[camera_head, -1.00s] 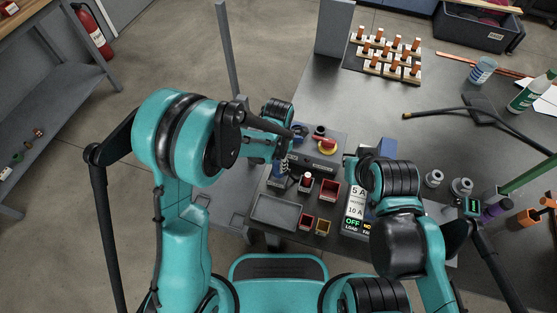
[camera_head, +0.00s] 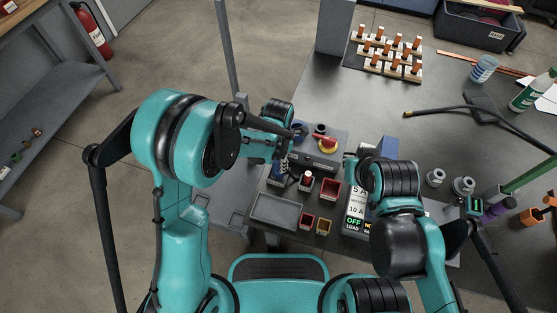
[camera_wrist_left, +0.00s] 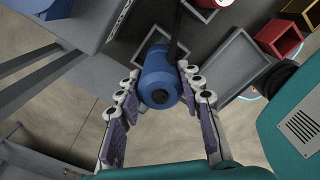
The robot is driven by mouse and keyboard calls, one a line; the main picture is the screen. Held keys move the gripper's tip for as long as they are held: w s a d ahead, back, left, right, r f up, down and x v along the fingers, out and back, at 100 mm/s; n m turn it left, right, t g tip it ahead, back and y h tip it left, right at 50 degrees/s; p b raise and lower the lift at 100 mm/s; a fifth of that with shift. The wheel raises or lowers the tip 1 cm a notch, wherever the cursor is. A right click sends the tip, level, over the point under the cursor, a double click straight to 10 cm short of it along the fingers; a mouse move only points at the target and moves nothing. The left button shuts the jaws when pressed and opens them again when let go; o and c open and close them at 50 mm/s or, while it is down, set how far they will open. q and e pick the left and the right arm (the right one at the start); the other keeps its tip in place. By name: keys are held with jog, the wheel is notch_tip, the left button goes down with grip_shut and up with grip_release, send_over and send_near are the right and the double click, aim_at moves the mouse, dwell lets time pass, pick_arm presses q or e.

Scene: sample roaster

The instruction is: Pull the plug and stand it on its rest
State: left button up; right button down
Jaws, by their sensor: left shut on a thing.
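The blue plug (camera_wrist_left: 159,77) is a rounded cylinder with a dark centre on its near end, in the left wrist view. My left gripper (camera_wrist_left: 160,70) has a finger on each side of it and is shut on it. I cannot make out the plug's rest.
A grey tray (camera_head: 276,222), a red bin (camera_head: 337,184) and smaller red and yellow bins (camera_head: 323,227) crowd the table's near edge. A labelled panel (camera_head: 354,209) stands under my right arm. A dark cable (camera_head: 430,113) lies to the right.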

pick_arm(q)
jog(key=shift+f+b, duration=1.1)
jog(key=shift+f, duration=0.2)
jog(key=o, duration=1.4)
jog(key=shift+r, duration=0.1)
notch_tip(320, 180, up, 12)
jog(key=shift+f, duration=0.1)
